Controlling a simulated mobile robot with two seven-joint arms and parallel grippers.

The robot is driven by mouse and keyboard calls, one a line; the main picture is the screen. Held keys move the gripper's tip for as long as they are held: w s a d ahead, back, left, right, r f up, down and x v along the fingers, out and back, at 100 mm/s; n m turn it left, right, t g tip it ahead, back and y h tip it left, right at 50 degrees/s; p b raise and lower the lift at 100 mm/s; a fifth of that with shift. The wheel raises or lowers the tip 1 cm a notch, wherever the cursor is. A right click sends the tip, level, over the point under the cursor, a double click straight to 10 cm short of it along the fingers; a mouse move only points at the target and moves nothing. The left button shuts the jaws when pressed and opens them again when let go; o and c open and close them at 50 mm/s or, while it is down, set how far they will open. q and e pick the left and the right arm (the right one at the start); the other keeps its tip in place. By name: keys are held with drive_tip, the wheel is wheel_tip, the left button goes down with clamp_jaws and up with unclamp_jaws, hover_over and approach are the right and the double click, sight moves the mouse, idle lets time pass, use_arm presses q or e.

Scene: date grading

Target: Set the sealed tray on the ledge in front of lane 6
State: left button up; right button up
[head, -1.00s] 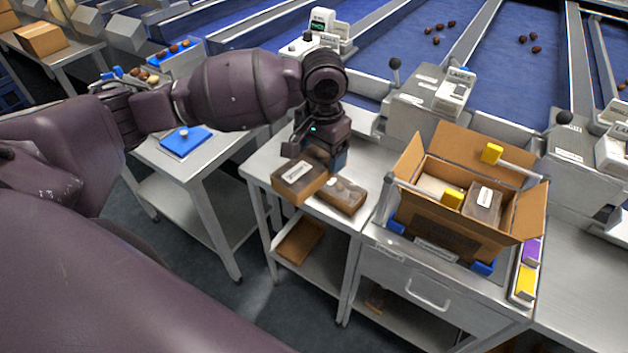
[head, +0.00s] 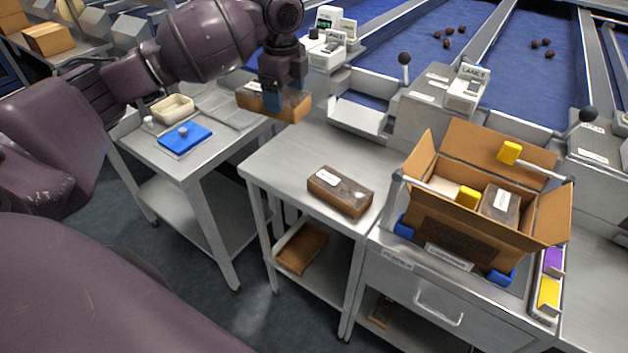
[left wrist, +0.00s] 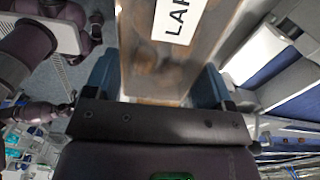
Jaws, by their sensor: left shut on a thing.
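My left gripper (head: 284,98) is shut on a sealed tray (head: 256,102), a brown box with a clear lid, held in the air beyond the back left of the steel table. In the left wrist view the tray (left wrist: 150,60) lies between the two blue fingers; brown dates show through its lid, and its white label reads "LAR", the rest cut off. A metal ledge (head: 357,118) sticks out below the lane machinery, right of the held tray. The lane sign (head: 467,88) right of it is too small to read surely. My right gripper is out of view.
A second sealed tray (head: 340,191) lies on the steel table (head: 285,165), which is otherwise clear. An open carton (head: 450,230) with trays stands at right. Levers (head: 404,66) rise by the lanes.

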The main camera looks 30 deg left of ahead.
use_arm(q)
drive_tip(key=shift+w+a+r+m, duration=0.1)
drive_tip(key=shift+w+a+m, duration=0.05)
drive_tip(key=shift+a+m, duration=0.35)
drive_tip(key=shift+a+f, duration=0.1)
drive_tip(key=shift+f, duration=0.1)
wheel_tip(320, 180, down, 20)
drive_tip(key=b, duration=0.3)
drive_tip(key=shift+r, duration=0.2)
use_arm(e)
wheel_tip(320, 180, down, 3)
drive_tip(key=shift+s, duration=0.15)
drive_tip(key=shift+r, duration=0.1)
use_arm(q)
drive_tip(key=o, duration=1)
drive_tip(key=shift+f, duration=0.1)
drive_tip(key=shift+c, duration=0.2)
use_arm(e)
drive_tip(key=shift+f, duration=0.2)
